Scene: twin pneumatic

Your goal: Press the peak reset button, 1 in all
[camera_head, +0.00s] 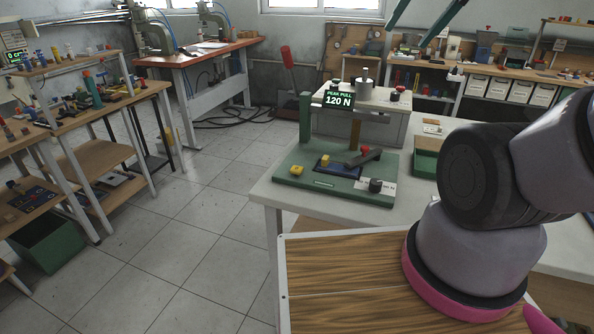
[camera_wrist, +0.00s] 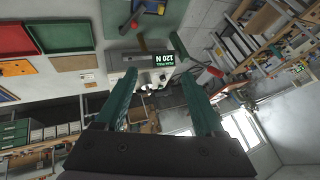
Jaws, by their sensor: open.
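A green test fixture (camera_head: 318,190) stands on the white table. Its display (camera_head: 338,99) reads "PEAK PULL 120 N"; the display also shows in the wrist view (camera_wrist: 164,58). On the base are a yellow block or knob (camera_head: 297,170) at the left, a dark lever (camera_head: 363,158) with a red end, and a black round knob or button (camera_head: 376,186) beside a white label. The label is too small to read, so I cannot tell which is the peak reset button. My gripper (camera_wrist: 152,55) is open and empty. Its green fingers show high in the head view (camera_head: 410,30), apart from the fixture.
A green tray (camera_head: 425,160) lies right of the fixture. My arm covers the table's right side. Workbenches line the left and back; the tiled floor (camera_head: 190,230) at left is open.

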